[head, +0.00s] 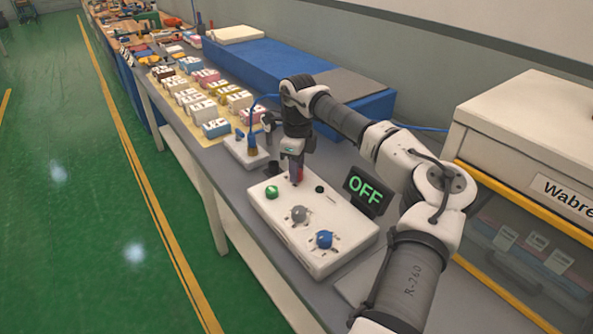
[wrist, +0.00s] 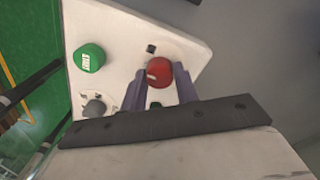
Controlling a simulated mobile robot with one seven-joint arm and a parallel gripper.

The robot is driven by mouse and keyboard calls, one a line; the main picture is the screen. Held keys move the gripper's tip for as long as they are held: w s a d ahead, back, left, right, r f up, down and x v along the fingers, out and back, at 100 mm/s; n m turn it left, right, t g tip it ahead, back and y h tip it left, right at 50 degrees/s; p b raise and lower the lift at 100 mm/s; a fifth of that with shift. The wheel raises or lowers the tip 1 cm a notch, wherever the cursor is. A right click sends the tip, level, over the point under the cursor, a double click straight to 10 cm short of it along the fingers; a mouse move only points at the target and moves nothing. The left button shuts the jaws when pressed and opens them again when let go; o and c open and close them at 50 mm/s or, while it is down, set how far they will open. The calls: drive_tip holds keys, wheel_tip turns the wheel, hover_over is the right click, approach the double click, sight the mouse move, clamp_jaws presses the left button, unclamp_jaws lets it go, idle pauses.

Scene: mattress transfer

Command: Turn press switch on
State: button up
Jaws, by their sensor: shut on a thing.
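The white control box (head: 284,224) stands on the bench with a green button (head: 272,191), a grey knob (head: 299,214) and a blue knob (head: 324,239) on top. A black display beside it reads a green "OFF" (head: 365,191). My gripper (head: 298,180) points down at the far part of the box, its fingers closed around a red knob or button. In the wrist view the red knob (wrist: 158,71) sits between my fingertips (wrist: 160,82), with the green button (wrist: 89,58) and grey knob (wrist: 95,107) to the left. No label marks the press switch.
A smaller white box (head: 245,151) stands just beyond the control box. Several small boxes (head: 200,104) and a long blue block (head: 300,75) lie further back. A white cabinet (head: 525,130) stands at right. Green floor (head: 80,230) is clear at left.

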drive_tip(key=m+b, duration=0.1)
drive_tip(key=m, duration=0.3)
drive_tip(key=shift+d+m, duration=0.1)
drive_tip(key=shift+m, duration=0.2)
drive_tip(key=shift+m+b, duration=0.7)
drive_tip(key=shift+m, duration=1.6)
drive_tip(key=o, duration=1)
drive_tip(key=r, duration=0.4)
drive_tip(key=r+b, duration=0.1)
drive_tip(key=r, duration=0.9)
drive_tip(key=shift+d+b, duration=0.25)
drive_tip(key=shift+b, duration=0.1)
drive_tip(key=shift+f, duration=0.15)
